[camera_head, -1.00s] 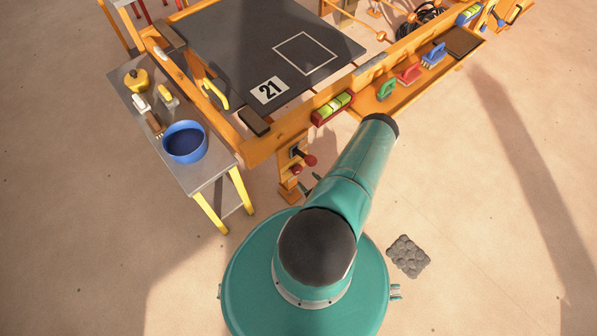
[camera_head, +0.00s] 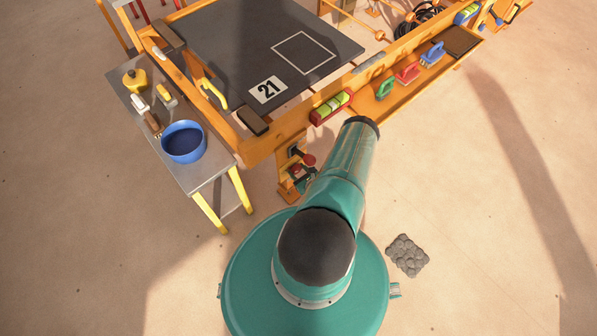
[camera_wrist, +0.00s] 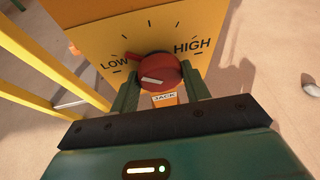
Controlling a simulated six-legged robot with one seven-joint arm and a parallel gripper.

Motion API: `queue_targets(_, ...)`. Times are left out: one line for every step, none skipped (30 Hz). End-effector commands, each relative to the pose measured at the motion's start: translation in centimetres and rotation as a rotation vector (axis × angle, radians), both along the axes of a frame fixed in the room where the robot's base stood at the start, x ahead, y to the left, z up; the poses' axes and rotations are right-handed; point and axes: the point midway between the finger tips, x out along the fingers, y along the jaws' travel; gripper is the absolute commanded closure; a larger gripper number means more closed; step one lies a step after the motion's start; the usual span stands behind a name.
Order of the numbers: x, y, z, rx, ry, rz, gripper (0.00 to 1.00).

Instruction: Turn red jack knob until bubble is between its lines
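The red jack knob (camera_wrist: 155,72) sits on a yellow dial plate marked LOW and HIGH, above a JACK label. Its red pointer aims toward LOW. My gripper (camera_wrist: 160,84) has its fingers spread on either side of the knob; I cannot tell whether they touch it. In the head view my gripper (camera_head: 301,178) is at the orange post below the table's front corner, partly hidden by my arm.
A grey side table (camera_head: 215,165) with a blue bowl (camera_head: 184,142) stands left of the post. A front tray (camera_head: 398,105) holds green, red and blue tools. Yellow legs (camera_wrist: 50,65) stand close on the left in the wrist view. The floor at right is open.

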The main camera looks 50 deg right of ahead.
Motion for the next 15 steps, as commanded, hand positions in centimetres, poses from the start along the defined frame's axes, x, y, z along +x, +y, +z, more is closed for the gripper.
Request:
queue_targets(-0.04, -0.07, 0.01, -0.003, 0.001, -0.001, 0.76)
queue_targets(-0.04, -0.06, 0.00, -0.008, 0.001, -0.001, 0.76)
queue_targets(-0.05, -0.04, 0.00, -0.019, 0.004, -0.002, 0.76)
queue_targets(-0.04, -0.02, 0.00, -0.032, 0.006, -0.001, 0.76)
queue_targets(-0.04, 0.00, -0.02, -0.045, 0.009, -0.002, 0.76)
queue_targets(-0.04, 0.02, -0.04, -0.068, 0.014, -0.003, 0.76)
queue_targets(-0.04, 0.04, -0.06, -0.085, 0.019, -0.003, 0.76)
queue_targets(-0.04, 0.05, -0.07, -0.104, 0.023, -0.003, 0.76)
queue_targets(-0.05, 0.06, -0.07, -0.125, 0.028, -0.002, 0.76)
queue_targets(-0.05, 0.05, -0.06, -0.139, 0.031, -0.002, 0.76)
queue_targets(-0.04, 0.04, -0.06, -0.152, 0.034, -0.002, 0.76)
queue_targets(-0.05, 0.02, -0.04, -0.163, 0.036, -0.002, 0.76)
queue_targets(-0.05, 0.00, -0.03, -0.169, 0.038, -0.002, 0.76)
queue_targets(-0.05, -0.01, -0.02, -0.172, 0.038, -0.002, 0.76)
queue_targets(-0.04, -0.02, -0.02, -0.174, 0.039, -0.002, 0.76)
